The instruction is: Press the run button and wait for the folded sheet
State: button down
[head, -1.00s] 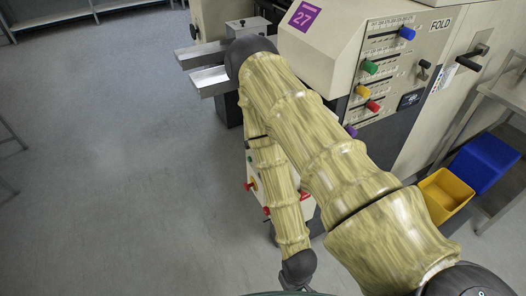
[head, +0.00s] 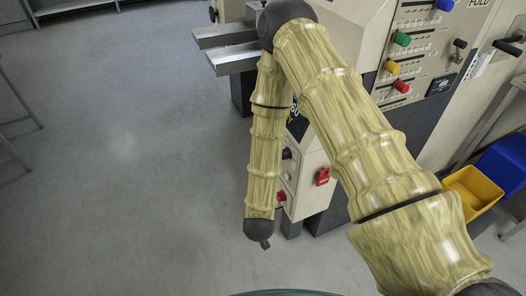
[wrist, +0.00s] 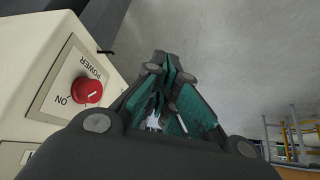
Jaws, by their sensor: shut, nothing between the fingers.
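My gripper (wrist: 168,72) shows in the wrist view with its fingers closed together and nothing between them. In the head view only its dark stub (head: 264,243) shows below the wrist, over the floor and left of the machine's control box (head: 317,190). In the wrist view a red knob (wrist: 88,90) on a pale panel is marked POWER and ON; it is left of my fingers and apart from them. In the head view a red knob (head: 281,196) and a red switch (head: 323,177) show on the control box. I cannot make out which control is the run button. No folded sheet shows.
The folding machine has coloured knobs (head: 402,39) on its upper panel and metal trays (head: 232,60) at its left end. A yellow bin (head: 474,190) and a blue bin (head: 505,160) stand at right. The floor (head: 120,200) at left is clear.

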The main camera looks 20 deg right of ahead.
jog(key=w+a+r+m+t+h+b, duration=0.15)
jog(key=w+b, duration=0.25)
jog(key=w, duration=0.4)
jog(key=w+r+m+t+h+b, duration=0.1)
jog(key=w+r+m+h+b, duration=0.15)
jog(key=w, duration=0.55)
jog(key=w+r+m+g+h+b, duration=0.1)
jog(key=w+r+m+h+b, duration=0.2)
jog(key=w+r+m+b, duration=0.2)
notch_tip(320, 180, up, 3)
jog(key=shift+w+r+h+b, duration=0.1)
jog(key=shift+w+h+b, duration=0.2)
jog(key=shift+w+b, duration=0.25)
jog(key=d+b, duration=0.2)
jog(key=d, duration=0.6)
jog(key=shift+w+d, duration=0.15)
jog(key=shift+d, duration=0.25)
